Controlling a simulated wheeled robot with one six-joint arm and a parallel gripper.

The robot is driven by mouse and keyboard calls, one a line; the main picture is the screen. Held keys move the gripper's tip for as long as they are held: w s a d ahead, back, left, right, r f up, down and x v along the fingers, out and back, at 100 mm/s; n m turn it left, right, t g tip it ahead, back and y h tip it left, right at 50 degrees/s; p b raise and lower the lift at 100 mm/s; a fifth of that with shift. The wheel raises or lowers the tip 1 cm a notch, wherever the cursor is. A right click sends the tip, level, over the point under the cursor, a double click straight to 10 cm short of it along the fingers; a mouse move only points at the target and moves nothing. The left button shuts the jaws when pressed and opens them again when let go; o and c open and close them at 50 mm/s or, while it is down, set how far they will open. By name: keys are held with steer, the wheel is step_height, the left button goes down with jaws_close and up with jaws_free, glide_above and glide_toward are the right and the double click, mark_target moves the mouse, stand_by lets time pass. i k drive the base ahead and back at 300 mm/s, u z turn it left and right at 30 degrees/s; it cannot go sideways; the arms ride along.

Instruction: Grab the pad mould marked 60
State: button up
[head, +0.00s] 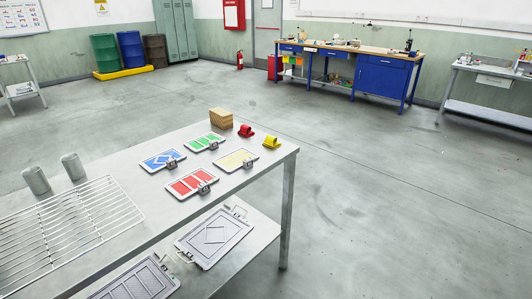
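No number 60 is legible on anything in the head view. On the near grey table, several flat framed plates with dark clips lie apart: blue (158,159), green (203,142), red (187,185) and yellow (233,160). Two larger grey mould-like trays with wire handles lie on the lower shelf. One has a diamond pattern (213,237); the other has long slots (133,286) and is cut off by the bottom edge. I cannot tell which is the mould marked 60. My gripper is not in view.
The grey table (255,172) also holds a wire rack (62,235), two grey cylinders, a cardboard-coloured block (221,118), and small red (245,131) and yellow (272,142) pieces. Open floor lies right of it and behind. A blue workbench (380,77) stands at the back.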

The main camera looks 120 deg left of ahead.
mark_target(231, 162)
steer(key=u, duration=2.25)
steer(key=i, duration=1.15)
steer(key=u, duration=2.25)
